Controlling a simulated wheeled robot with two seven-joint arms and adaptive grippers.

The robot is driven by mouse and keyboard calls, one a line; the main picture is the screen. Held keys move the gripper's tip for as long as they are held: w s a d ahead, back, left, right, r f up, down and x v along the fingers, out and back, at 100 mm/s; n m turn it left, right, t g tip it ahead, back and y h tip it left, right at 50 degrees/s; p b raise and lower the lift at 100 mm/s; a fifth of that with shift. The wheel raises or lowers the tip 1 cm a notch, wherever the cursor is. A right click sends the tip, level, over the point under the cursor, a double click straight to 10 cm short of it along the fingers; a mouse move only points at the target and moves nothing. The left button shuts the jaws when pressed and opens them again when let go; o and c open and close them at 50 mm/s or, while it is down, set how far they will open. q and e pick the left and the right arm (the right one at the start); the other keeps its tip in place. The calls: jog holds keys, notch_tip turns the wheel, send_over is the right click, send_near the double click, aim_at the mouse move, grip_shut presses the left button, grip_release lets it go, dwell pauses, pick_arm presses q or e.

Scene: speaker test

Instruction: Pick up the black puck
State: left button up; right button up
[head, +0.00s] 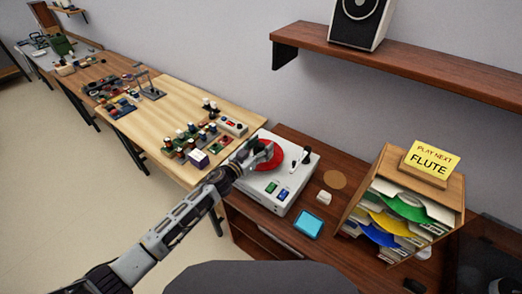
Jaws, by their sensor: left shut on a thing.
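My left gripper (262,152) reaches in from the lower left and is over the red record on the white record player (258,190). Its jaws are shut on a small dark thing at the record's middle, which I take to be the black puck; the fingers mostly hide it. I cannot tell whether the puck touches the record or is lifted off it. The red record (271,162) shows around the fingers. My right gripper is not in view.
A round tan mat (335,180), a small white block (323,197) and a blue square (308,224) lie right of the player on the brown cabinet. A wooden record rack (452,192) with a yellow "FLUTE" sign (429,163) stands further right. A speaker (358,22) sits on the wall shelf (400,66).

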aim_at(261, 144)
pick_arm(q)
jog(key=shift+c, duration=1.1)
jog(key=shift+r, duration=0.1)
notch_tip(261, 144, up, 10)
jog(key=shift+f+p, duration=0.15)
jog(key=shift+p, duration=0.75)
jog(key=shift+w, duration=0.1)
